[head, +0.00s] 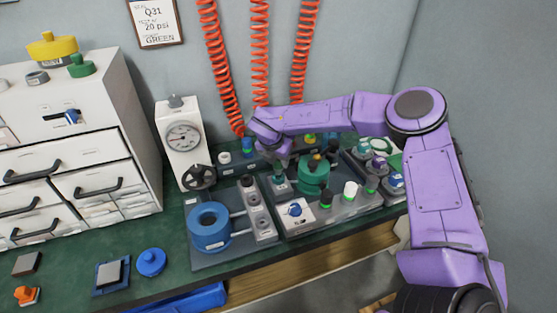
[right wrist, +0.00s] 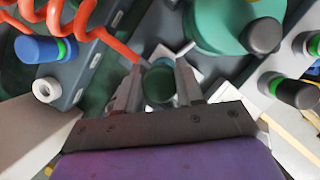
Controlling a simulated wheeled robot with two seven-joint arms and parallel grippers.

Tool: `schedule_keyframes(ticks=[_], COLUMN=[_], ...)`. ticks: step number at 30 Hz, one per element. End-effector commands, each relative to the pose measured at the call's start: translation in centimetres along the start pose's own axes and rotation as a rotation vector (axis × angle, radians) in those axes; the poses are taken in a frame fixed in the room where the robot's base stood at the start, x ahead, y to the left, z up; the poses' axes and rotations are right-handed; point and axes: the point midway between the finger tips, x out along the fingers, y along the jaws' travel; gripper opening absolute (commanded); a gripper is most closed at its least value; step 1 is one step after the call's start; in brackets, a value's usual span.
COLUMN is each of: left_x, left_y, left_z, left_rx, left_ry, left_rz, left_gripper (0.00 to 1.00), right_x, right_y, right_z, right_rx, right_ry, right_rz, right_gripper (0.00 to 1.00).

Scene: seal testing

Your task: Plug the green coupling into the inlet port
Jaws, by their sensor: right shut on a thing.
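My right gripper (head: 278,163) reaches down at the middle of the bench in the head view. In the right wrist view its two fingers (right wrist: 158,85) are shut on a dark green cylindrical piece (right wrist: 158,88), which looks like the green coupling. A teal part (head: 279,180) shows just below the fingers in the head view, beside the large green cylinder (head: 315,178). The inlet port cannot be made out clearly; the fingers and held piece cover that spot. I cannot tell whether the piece is seated or above it. My left gripper is out of view.
A gauge (head: 183,138) stands left of the gripper. A blue ring (head: 209,227) sits on the fixture at front. Coiled orange hoses (head: 259,50) hang behind, one close by in the wrist view.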

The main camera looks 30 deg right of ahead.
Motion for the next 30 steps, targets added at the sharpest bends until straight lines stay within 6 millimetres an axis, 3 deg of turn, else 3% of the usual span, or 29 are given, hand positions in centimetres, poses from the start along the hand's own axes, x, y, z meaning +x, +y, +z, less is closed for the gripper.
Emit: schedule_keyframes(ticks=[30], left_x=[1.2], left_y=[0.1], left_z=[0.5], left_rx=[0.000], left_ry=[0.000], left_rz=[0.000], left_gripper=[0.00], right_x=[1.4], right_y=[0.0], right_z=[-0.6], right_rx=[0.000], right_ry=[0.000], right_rz=[0.001], right_gripper=[0.04])
